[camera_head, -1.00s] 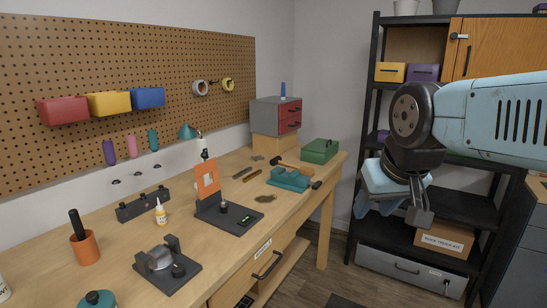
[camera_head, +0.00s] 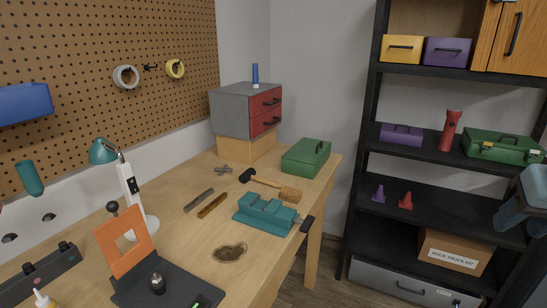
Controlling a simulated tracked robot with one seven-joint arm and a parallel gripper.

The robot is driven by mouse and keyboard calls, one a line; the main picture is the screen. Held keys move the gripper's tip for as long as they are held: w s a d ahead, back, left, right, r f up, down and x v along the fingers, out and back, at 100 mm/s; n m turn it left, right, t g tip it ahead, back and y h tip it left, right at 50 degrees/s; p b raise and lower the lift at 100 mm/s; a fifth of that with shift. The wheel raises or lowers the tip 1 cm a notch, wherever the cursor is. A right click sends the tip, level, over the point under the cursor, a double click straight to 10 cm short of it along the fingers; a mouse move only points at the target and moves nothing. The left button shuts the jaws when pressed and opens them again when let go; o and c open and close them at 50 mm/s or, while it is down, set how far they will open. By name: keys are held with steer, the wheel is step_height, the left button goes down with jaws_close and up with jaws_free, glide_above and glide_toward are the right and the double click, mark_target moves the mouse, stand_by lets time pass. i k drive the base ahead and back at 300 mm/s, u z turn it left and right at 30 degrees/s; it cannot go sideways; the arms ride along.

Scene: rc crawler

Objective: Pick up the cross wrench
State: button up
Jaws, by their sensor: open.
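My gripper (camera_head: 519,216) shows only in part at the right edge, in front of the black shelf. It is open, far to the right of the wrench and well apart from it. The rest of my arm is out of view.
A mallet (camera_head: 288,193), green toolbox (camera_head: 306,157), teal vise (camera_head: 265,213) and files (camera_head: 211,206) lie near the wrench. The grey cabinet (camera_head: 230,112) stands behind it. A lamp (camera_head: 131,190) and orange-plated stand (camera_head: 123,243) are nearer. A black shelf (camera_head: 455,155) stands at right.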

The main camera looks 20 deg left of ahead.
mark_target(221, 170)
steer(key=u, duration=0.25)
steer(key=i, duration=1.1)
steer(key=u, duration=0.8)
steer(key=k, duration=0.75)
steer(key=u, duration=0.15)
steer(key=i, duration=1.3)
steer(key=z, duration=0.1)
